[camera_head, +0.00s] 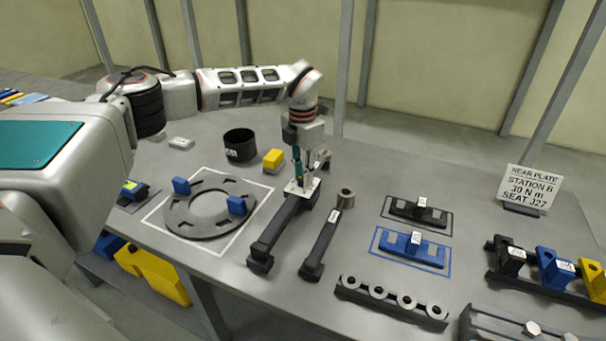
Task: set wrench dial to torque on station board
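A large black wrench (276,233) lies on the table, its handle end toward the front. A pale plate, perhaps its dial (302,187), sits at its far end. My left gripper (301,178) points down right at this plate; whether its fingers touch or grip it I cannot tell. A second, slimmer dark wrench (325,238) with a round metal head lies just to the right. The station board (530,187) stands upright at the right and reads "NEAR PLATE, STATION B, 30 N m, SEAT J27"; the small digits are soft. My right gripper is out of view.
A dark ring plate (180,222) with blue blocks lies at left. A black cup (239,146) and a yellow block (273,160) stand behind it. Black and blue holders (412,248), a socket rail (390,302) and a coloured block rack (540,288) fill the right.

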